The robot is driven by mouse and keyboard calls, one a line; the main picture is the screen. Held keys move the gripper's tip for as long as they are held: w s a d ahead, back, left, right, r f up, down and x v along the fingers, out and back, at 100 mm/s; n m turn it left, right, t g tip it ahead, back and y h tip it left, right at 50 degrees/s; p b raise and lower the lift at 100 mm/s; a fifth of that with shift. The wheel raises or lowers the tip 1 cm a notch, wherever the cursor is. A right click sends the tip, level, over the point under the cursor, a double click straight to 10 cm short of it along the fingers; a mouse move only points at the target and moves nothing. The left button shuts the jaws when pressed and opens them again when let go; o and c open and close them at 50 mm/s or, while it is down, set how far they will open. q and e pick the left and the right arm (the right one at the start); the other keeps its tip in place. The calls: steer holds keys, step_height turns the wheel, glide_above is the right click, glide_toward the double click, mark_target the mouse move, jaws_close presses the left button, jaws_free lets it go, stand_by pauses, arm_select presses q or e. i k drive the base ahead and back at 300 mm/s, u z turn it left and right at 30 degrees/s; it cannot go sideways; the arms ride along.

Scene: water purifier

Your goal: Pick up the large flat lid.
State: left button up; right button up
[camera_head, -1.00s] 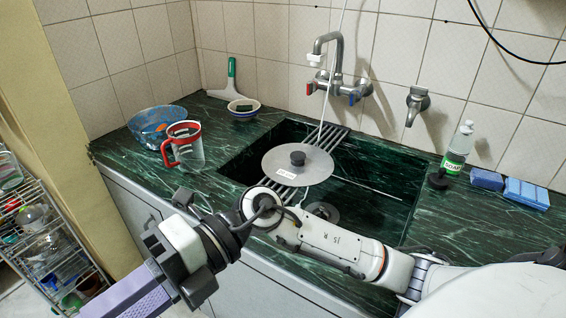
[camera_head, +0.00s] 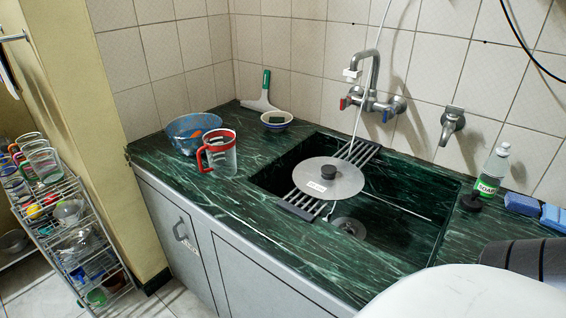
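The large flat lid (camera_head: 345,190) is a round grey disc with a black knob at its centre and a small white label near its front edge. It lies flat on a dark slatted rack (camera_head: 296,205) that spans the sink. Nothing touches the lid from above. Neither of my grippers shows in the head view.
The sink (camera_head: 405,215) is open right of the lid, with a tap (camera_head: 372,85) behind. A blue bowl (camera_head: 183,133), a red-handled jug (camera_head: 221,158) and a small bowl (camera_head: 277,120) stand left. A soap bottle (camera_head: 494,170) and blue sponges (camera_head: 521,204) are right.

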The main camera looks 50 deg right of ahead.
mark_target(324, 178)
steer(key=u, duration=1.55)
steer(key=i, duration=0.95)
steer(key=z, duration=3.05)
